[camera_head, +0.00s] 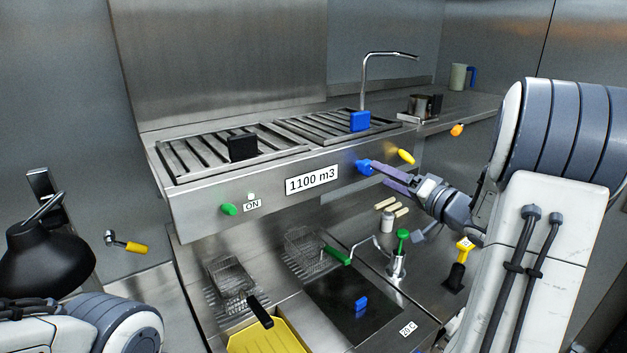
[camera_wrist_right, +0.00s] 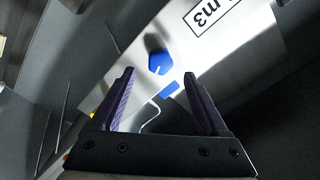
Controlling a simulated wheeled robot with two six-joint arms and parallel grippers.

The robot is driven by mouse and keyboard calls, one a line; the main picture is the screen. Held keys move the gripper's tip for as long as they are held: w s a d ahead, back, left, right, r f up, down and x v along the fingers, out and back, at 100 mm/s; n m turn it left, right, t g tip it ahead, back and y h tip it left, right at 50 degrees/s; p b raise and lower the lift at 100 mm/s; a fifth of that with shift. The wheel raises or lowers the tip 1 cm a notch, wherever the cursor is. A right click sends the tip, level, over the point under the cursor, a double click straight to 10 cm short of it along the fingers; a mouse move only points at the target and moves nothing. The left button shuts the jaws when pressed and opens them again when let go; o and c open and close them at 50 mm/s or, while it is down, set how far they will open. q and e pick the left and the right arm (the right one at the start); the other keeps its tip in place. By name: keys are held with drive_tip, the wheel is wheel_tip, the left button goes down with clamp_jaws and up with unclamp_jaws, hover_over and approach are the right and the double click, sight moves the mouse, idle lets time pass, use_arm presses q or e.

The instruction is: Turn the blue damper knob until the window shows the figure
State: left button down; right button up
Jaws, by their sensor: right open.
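The blue damper knob (camera_head: 364,167) sits on the front panel of the grill, right of the white window (camera_head: 312,180), which reads "1100 m3". My right gripper (camera_head: 380,173) is open, its purple fingers pointing at the knob from the right. In the right wrist view the blue knob (camera_wrist_right: 158,62), with a pale pointer line, lies ahead of the gap between the open fingertips (camera_wrist_right: 159,74). Whether a finger touches it I cannot tell. Part of the window (camera_wrist_right: 212,14) shows at the top there.
A yellow knob (camera_head: 406,157) is close right of the blue one. A green knob (camera_head: 229,209) with an "ON" label is at left. Black (camera_head: 242,147) and blue (camera_head: 360,121) blocks stand on the grates. Below are wire baskets (camera_head: 232,280) and a green-handled tap (camera_head: 402,240).

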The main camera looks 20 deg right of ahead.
approach(370, 169)
drive_tip(key=shift+v, duration=0.8)
drive_tip(key=w+a+n+b, duration=0.1)
drive_tip(key=w+n+b, duration=0.1)
drive_tip(key=w+b, duration=0.1)
drive_tip(key=w+a+n+b, duration=0.1)
drive_tip(key=w+n+b, duration=0.1)
drive_tip(key=w+b, duration=0.2)
drive_tip(key=w+a+n+b, duration=0.1)
drive_tip(key=w+n+b, duration=0.2)
drive_tip(key=w, duration=0.1)
drive_tip(key=shift+w+f, duration=0.1)
idle(0.4)
